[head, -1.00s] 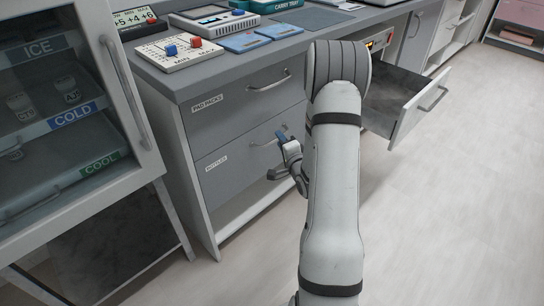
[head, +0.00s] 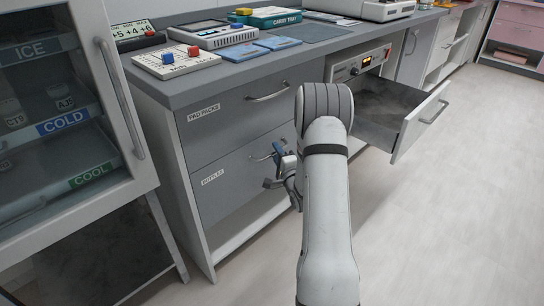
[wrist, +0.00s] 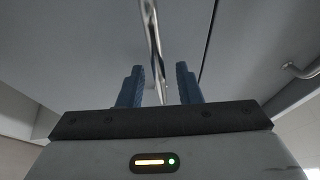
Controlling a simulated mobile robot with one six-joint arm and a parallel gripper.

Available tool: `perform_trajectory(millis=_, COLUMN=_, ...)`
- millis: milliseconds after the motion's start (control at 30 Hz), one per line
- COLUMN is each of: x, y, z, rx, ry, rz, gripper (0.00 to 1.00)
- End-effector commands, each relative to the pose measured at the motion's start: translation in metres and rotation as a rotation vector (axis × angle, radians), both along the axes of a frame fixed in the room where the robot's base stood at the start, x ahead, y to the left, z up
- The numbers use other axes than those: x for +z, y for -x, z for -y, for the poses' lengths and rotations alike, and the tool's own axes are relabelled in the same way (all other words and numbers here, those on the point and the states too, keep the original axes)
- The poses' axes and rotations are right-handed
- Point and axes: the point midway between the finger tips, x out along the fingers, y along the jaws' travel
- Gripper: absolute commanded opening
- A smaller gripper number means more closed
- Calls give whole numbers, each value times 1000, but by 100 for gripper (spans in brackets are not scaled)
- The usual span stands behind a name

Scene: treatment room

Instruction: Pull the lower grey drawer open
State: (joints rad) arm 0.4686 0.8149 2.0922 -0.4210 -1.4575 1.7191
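The lower grey drawer (head: 225,190) with the label "BOTTLES" sits under a similar grey drawer and looks shut. Its metal bar handle (head: 261,157) shows just left of my gripper. My gripper (head: 278,158) is at the drawer front, partly hidden by my arm in the head view. In the wrist view, the two blue fingertips of my gripper (wrist: 160,85) stand apart, with the handle bar (wrist: 152,35) running between them. Gaps show on both sides of the bar, so the fingers are not closed on it.
The upper grey drawer (head: 235,115) labelled "PAD PACKS" is shut. A white-fronted drawer (head: 420,122) stands open to the right. A glass-fronted cabinet (head: 130,90) stands close on the left. Boards and devices lie on the counter (head: 185,95). The floor (head: 430,230) to the right is clear.

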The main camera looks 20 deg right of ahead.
Motion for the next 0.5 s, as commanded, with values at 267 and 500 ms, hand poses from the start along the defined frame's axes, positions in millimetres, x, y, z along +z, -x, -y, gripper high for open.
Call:
perform_trajectory(millis=267, x=0, y=0, z=0, rx=0, ry=0, rz=0, gripper=24)
perform_trajectory(millis=500, x=0, y=0, z=0, rx=0, ry=0, rz=0, gripper=4)
